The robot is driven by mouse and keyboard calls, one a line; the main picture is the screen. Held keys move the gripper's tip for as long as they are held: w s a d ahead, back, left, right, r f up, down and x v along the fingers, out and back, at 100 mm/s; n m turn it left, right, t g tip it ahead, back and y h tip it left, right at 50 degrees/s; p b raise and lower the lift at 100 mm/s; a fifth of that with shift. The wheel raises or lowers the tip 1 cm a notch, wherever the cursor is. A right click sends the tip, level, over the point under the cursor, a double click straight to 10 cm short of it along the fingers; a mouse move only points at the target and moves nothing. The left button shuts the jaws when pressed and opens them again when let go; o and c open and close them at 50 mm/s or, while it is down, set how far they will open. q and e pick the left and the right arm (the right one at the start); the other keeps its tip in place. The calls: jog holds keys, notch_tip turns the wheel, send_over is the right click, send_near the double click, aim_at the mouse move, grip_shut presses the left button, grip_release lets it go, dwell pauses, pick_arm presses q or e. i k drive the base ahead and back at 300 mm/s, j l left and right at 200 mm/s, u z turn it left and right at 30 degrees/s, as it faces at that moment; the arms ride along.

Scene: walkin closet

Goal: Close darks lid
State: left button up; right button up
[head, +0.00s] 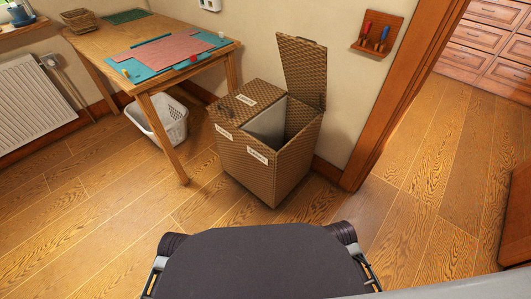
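A brown woven laundry hamper (262,165) with two compartments stands on the floor against the wall, right of the table. Its right-hand lid (303,70) is open and stands upright at the back. The compartment under it shows a pale inner divider (267,126) and a dark inside. The left-hand lid (243,99) is down. White labels are on the front and on the left lid, too small to read, so I cannot tell which compartment is for darks. Neither of my grippers is in view.
A wooden table (140,58) with a cutting mat and pink cloth stands at left, a white basket (167,122) beneath it. A tool rack (377,33) hangs on the wall. A door frame (385,115) rises right of the hamper. Floor before the hamper is clear.

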aim_at(304, 61)
jog(key=i+l+u, duration=0.2)
jog(key=l, duration=0.4)
jog(key=l+u, duration=0.15)
jog(key=l, duration=0.45)
jog(key=l+u, duration=0.2)
jog(key=l, duration=0.45)
jog(key=l+u, duration=0.2)
jog(key=l, duration=0.45)
jog(key=k+l+u, duration=0.2)
jog(key=l, duration=0.4)
jog(key=l+u, duration=0.15)
jog(key=l, duration=0.45)
jog(key=k+l+u, duration=0.2)
jog(key=l, duration=0.4)
jog(key=k+l+u, duration=0.2)
jog(key=l, duration=0.4)
